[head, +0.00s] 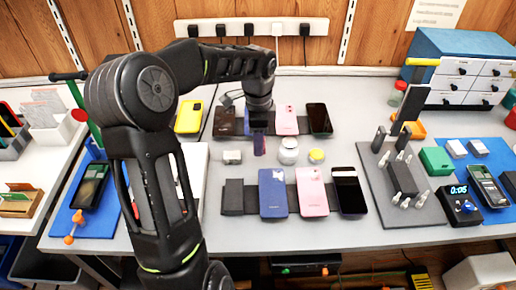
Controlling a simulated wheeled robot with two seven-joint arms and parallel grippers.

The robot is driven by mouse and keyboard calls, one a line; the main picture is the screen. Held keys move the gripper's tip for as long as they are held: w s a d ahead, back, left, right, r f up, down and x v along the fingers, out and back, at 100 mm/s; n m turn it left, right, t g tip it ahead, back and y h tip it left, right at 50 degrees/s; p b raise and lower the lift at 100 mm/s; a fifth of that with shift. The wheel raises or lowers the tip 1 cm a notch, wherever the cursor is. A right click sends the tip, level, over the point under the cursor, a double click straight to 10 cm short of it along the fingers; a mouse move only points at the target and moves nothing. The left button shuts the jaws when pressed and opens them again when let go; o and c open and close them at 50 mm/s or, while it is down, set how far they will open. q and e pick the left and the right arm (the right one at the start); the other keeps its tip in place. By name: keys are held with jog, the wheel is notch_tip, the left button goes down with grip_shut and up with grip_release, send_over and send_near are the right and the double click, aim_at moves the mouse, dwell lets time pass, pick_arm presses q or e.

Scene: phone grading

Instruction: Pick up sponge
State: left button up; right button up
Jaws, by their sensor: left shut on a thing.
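My left arm comes in from the left, and its gripper (259,128) points down over the middle of the table. It is shut on a small dark blue-purple block (259,146), which looks like the sponge. The fingers and the wrist hide the block's upper part. I cannot tell whether its lower end touches the table. My right gripper is not in view.
Phones lie behind, and a blue phone (272,193) and others lie in front. A grey mat (425,215) with tools is at right.

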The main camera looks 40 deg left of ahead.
pick_arm(q)
notch_tip(320, 180, up, 5)
jog(key=shift+r, duration=0.2)
dwell(0.5)
